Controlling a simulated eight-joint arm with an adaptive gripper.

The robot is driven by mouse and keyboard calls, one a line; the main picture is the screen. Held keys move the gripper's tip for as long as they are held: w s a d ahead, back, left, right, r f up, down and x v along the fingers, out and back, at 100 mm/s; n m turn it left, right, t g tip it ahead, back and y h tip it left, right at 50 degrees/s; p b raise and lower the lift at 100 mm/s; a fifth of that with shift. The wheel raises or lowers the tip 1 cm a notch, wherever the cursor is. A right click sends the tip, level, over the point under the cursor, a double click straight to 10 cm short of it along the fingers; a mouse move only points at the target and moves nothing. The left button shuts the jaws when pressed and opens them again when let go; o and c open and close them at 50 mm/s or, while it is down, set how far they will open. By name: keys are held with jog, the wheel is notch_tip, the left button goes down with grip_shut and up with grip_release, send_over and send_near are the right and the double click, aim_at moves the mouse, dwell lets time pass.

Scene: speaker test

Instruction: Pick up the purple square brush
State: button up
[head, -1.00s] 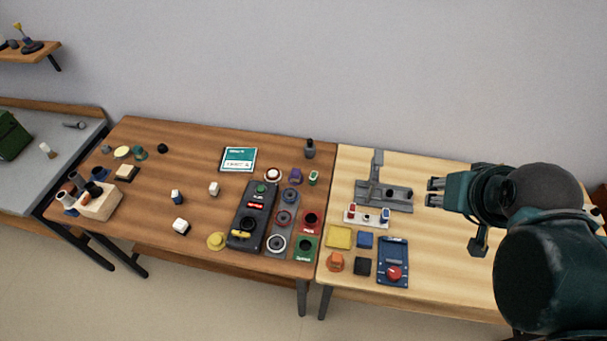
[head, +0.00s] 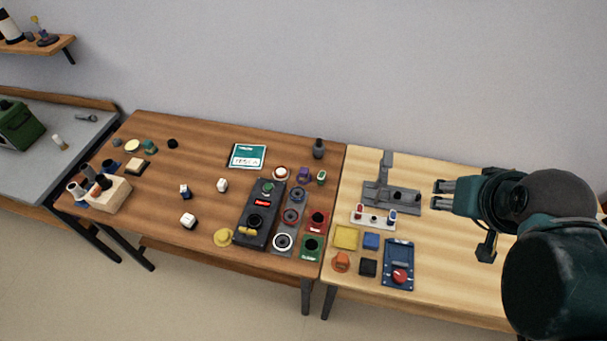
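A small purple object (head: 303,175) stands near the back right of the brown table, between a white round button with a red part and a small green-and-white piece. It is too small to tell for sure that it is the square brush. My gripper (head: 436,194) is over the light wood table at the right, pointing left. Its two fingers are apart with nothing between them. It is well to the right of the purple object and does not touch it.
A grey stand (head: 392,193) is just left of my gripper. A dark control panel (head: 247,233), coloured button boxes and a dark bottle-like item (head: 319,150) surround the purple object. A wooden holder (head: 113,197) stands at the left of the brown table (head: 190,160).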

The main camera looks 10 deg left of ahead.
jog(key=shift+w, duration=0.1)
jog(key=m+g+b, duration=0.2)
jog(key=m+g, duration=0.5)
jog(key=m, duration=1.1)
send_over(305, 170)
jog(key=f, duration=2.4)
jog(key=shift+d+f, duration=0.2)
jog(key=shift+a+f, duration=0.25)
jog(key=shift+f, duration=1.3)
